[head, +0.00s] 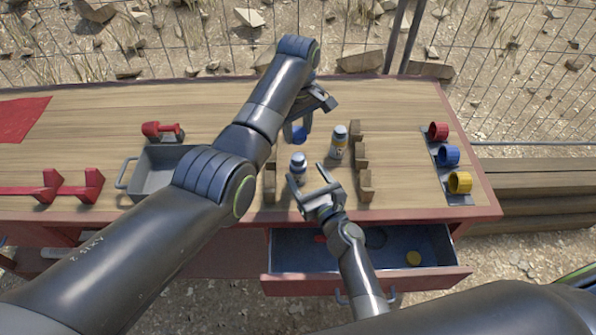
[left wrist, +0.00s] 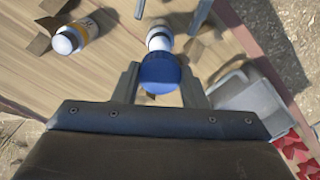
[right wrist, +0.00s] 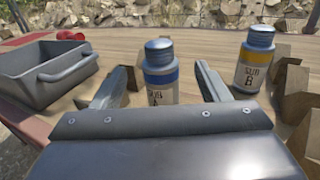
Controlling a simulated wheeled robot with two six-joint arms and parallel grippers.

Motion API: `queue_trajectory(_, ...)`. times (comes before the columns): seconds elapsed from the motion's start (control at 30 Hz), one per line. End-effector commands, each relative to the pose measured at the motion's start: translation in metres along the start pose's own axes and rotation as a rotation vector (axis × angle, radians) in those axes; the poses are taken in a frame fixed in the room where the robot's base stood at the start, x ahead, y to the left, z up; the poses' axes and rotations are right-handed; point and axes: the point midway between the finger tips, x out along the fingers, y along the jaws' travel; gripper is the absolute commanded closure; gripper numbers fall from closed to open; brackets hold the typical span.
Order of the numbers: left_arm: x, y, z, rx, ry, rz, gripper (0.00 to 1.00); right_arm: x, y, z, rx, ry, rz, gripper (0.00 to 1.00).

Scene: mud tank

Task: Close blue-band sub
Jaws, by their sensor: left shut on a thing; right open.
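The blue-band sub (head: 298,166) is a small white bottle with a blue band and a greyish-blue top. It stands upright between wooden blocks on the table and shows in the right wrist view (right wrist: 160,74). My left gripper (head: 304,128) is shut on a blue cap (left wrist: 160,74), held above the table behind the bottle in the head view. My right gripper (head: 316,178) is open, low at the front of the bottle. Its fingers appear either side of the bottle in the right wrist view; contact is not clear.
A yellow-band bottle (head: 339,141) stands to the right, near wooden blocks (head: 364,185). A grey bin (head: 150,172) is left. A rack at right holds red (head: 438,131), blue (head: 448,156) and yellow (head: 460,183) cups.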

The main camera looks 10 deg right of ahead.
Motion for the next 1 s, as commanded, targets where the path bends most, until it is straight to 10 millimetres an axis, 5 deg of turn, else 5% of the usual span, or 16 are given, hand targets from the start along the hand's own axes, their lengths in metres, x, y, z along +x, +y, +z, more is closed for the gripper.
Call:
queue_trajectory(0.4,0.000,0.000,0.000,0.000,0.000,0.000,0.82,0.063,0.000,0.001,0.000,-0.001,0.001,0.31)
queue_trajectory(0.93,0.000,0.000,0.000,0.000,0.000,0.000,0.82,0.074,0.000,0.000,-0.001,0.000,0.000,0.31)
queue_trajectory(1.0,0.000,0.000,0.000,0.000,0.000,0.000,0.82,0.073,0.000,0.000,-0.001,0.000,0.000,0.41)
